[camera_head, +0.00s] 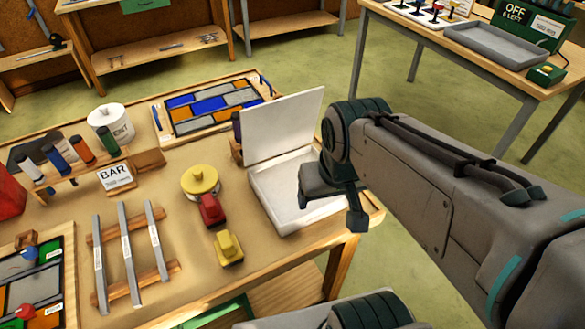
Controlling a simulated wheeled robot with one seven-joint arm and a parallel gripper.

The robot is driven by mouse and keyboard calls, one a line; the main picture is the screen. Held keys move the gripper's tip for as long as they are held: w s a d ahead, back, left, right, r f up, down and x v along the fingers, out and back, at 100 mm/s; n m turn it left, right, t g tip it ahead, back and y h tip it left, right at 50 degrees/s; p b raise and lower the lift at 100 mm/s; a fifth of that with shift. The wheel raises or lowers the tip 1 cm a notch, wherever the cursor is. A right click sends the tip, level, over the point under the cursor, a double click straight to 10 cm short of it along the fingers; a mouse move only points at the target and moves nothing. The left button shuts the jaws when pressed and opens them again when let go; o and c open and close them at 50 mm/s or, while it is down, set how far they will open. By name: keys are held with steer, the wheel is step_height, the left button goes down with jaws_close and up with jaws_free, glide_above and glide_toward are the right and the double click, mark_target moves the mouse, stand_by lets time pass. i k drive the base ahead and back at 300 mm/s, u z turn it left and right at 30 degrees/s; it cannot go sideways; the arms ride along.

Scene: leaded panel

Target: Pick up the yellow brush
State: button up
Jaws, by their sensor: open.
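A yellow block-shaped thing (229,249), which looks like the yellow brush, lies on the wooden bench near its front edge. A similar red one (211,210) lies just behind it, beside a round tin with a yellow lid (199,181). My gripper (338,203) is open above the right end of the bench, over the right side of an open white box. It is up and to the right of the yellow brush and well apart from it. Nothing shows between its fingers.
The white box (268,205) with its raised lid (284,124) stands between the brush and my gripper. Metal bars on a wooden rack (130,255) lie left of the brush. A leaded panel (213,105) lies behind. Bare bench surrounds the brush's left and front.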

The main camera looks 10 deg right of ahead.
mark_target(229, 254)
steer(key=z, duration=2.3)
steer(key=k, duration=0.85)
steer(key=u, duration=1.65)
